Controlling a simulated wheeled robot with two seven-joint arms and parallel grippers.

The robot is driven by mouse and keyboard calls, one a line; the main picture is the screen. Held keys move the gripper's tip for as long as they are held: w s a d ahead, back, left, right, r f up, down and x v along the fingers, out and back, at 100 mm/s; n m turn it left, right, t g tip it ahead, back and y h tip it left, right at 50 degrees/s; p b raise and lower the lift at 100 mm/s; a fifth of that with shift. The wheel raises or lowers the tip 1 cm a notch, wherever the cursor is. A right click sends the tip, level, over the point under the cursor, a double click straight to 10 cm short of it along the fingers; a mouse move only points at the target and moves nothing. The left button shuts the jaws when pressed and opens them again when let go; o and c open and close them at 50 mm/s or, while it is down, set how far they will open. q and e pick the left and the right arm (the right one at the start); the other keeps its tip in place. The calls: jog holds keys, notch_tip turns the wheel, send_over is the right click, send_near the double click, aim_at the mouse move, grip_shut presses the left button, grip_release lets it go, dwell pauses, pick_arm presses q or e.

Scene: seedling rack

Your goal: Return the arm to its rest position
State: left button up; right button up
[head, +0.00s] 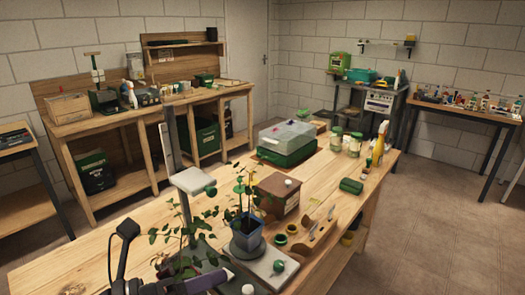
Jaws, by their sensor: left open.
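My left gripper (150,285) is at the bottom edge, low at the near left of the bench, with dark parts partly cut off by the frame. It is open, and I see nothing held in it. A leafy seedling (175,238) is just behind it. Another seedling in a blue-grey pot (246,238) stands upright on a round grey saucer, to the right of the gripper and apart from it. My right gripper is not in view.

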pick_arm(q)
jog(key=w+a+r+n+t+y, duration=0.25)
jog(key=a+n+t+y, duration=0.2)
jog(key=n+t, duration=0.85)
jog(key=s+a+f+n+g+y, duration=0.2)
jog(key=a+f+n+g+y, duration=0.4)
jog(key=f+n+y, duration=0.85)
jog(key=s+d+f+n+g+h, duration=0.2)
jog(key=s+f+n+g, duration=0.3)
jog(key=s, duration=0.3)
jog(key=s+d+f+n+g+h, duration=0.2)
jog(key=s+f+n+g, duration=0.2)
jog(key=s+f+g, duration=0.3)
jog(key=s+a+f+g, duration=0.1)
jog(key=s+f, duration=0.2)
jog(key=f, duration=0.6)
jog(key=s+f+g, duration=0.1)
jog(key=s+f, duration=0.1)
jog(key=f, duration=0.6)
jog(key=s+a+f, duration=0.3)
jog(key=s+f, duration=0.5)
jog(key=s, duration=0.4)
jog(key=shift+f+m+g+y, duration=0.2)
jog(key=shift+m+g+y, duration=0.1)
jog(key=shift+m, duration=0.15)
